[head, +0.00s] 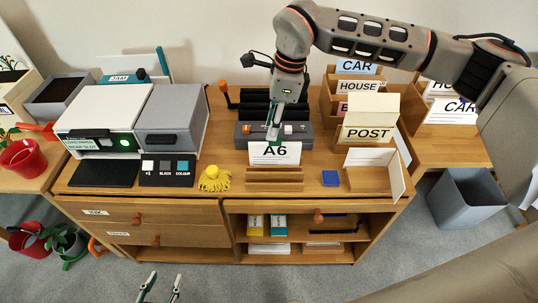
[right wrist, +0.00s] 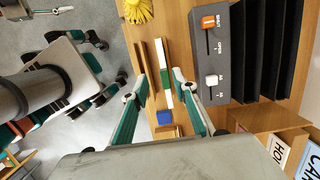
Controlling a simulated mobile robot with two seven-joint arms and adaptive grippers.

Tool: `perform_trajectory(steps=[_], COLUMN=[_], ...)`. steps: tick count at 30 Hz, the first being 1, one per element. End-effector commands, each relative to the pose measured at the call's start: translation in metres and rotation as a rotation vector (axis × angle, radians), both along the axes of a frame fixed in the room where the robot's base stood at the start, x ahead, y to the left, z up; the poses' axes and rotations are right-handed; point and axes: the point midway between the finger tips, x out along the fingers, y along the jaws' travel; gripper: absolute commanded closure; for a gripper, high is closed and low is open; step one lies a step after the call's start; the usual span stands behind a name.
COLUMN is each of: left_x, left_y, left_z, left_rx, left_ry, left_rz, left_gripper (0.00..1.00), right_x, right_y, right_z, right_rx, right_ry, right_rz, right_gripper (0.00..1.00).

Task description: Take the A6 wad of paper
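The A6 wad of paper (head: 275,153) stands upright in a slotted wooden holder (head: 274,180) on the desk, its white face lettered "A6". In the right wrist view its top edge (right wrist: 166,58) shows as a thin white strip with a green part. My right gripper (head: 273,133) points down just above the wad. In the right wrist view the gripper (right wrist: 160,68) is open, with the strip between its fingers and no clear contact. My left gripper (head: 161,288) is open and empty at the bottom of the head view, in front of the desk.
A yellow tassel-like thing (head: 214,179) lies left of the holder and a blue block (head: 330,178) lies right of it. A grey device with black slots (head: 245,140) stands behind. A printer (head: 103,122) is at left; the POST box (head: 369,125) is at right.

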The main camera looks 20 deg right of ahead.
Motion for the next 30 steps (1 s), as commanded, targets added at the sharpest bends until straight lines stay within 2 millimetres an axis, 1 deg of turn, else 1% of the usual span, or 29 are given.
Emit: perform_trajectory(steps=[1,4,8,16,24,27,30], left_x=[-0.004,-0.007,-0.008,-0.007,-0.006,-0.006,-0.005], left_y=[-0.001,-0.003,-0.006,-0.006,-0.005,-0.004,-0.004], left_z=[-0.015,-0.023,-0.022,-0.020,-0.022,-0.022,-0.022], left_rx=[-0.001,-0.001,-0.005,-0.005,-0.002,0.000,0.001], left_ry=[0.011,0.020,0.020,0.014,0.014,0.014,0.013], left_rz=[-0.001,-0.004,-0.008,-0.009,-0.009,-0.009,-0.008], left_gripper=[0.60,0.60,0.60,0.60,0.60,0.60,0.60], right_x=[0.000,0.002,0.003,0.003,0.004,0.005,0.005], right_y=[-0.004,-0.010,-0.011,-0.006,-0.002,-0.001,-0.001], right_z=[-0.022,-0.027,-0.032,-0.057,-0.094,-0.100,-0.101], right_rx=[-0.015,-0.031,-0.037,-0.035,-0.033,-0.033,-0.034], right_ry=[0.014,0.012,0.010,0.010,0.011,0.007,0.006], right_rz=[-0.002,-0.007,-0.008,-0.006,-0.007,-0.006,-0.007], right_gripper=[0.72,0.72,0.72,0.72,0.72,0.72,0.72])
